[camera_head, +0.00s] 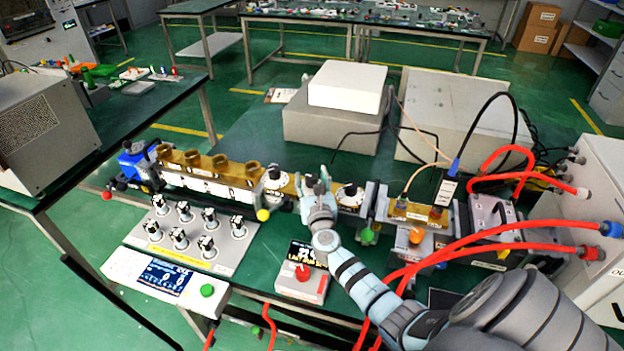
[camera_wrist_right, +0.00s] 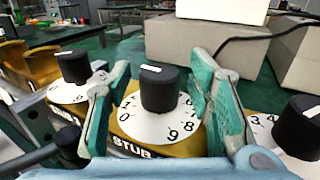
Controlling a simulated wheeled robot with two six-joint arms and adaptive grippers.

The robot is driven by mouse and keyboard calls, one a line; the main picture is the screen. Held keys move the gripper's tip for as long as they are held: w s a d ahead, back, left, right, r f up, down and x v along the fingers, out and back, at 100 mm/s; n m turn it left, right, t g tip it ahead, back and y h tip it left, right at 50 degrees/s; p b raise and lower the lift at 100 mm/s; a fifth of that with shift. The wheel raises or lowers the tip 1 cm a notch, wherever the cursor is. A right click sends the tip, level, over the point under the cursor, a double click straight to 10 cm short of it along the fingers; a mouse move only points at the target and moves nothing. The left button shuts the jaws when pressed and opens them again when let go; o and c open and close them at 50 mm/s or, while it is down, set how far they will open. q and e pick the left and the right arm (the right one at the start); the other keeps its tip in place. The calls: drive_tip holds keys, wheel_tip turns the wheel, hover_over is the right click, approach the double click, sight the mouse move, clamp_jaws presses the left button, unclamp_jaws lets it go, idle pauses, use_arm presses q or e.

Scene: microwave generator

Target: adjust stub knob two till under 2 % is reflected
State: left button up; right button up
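Three black stub knobs on white numbered dials stand in a row on the brass tuner body. The middle knob (camera_wrist_right: 158,90) is in the centre of the right wrist view; its plate reads "STUB", with the number hidden by a finger. My right gripper (camera_head: 315,186) is over this dial, with its green fingers apart on either side of the knob and gaps showing. Another knob (camera_wrist_right: 73,67) is to the left, and a third (camera_wrist_right: 300,125) is to the right. My left gripper is not in view.
A grey panel (camera_head: 185,262) with several small knobs and a lit screen (camera_head: 165,277) is front left. Red hoses (camera_head: 490,242) run close to my right arm. White and grey boxes (camera_head: 345,87) stand behind the tuner.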

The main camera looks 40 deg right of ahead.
drive_tip(key=shift+s+a, duration=0.15)
drive_tip(key=v, duration=1.1)
drive_tip(key=shift+s, duration=0.3)
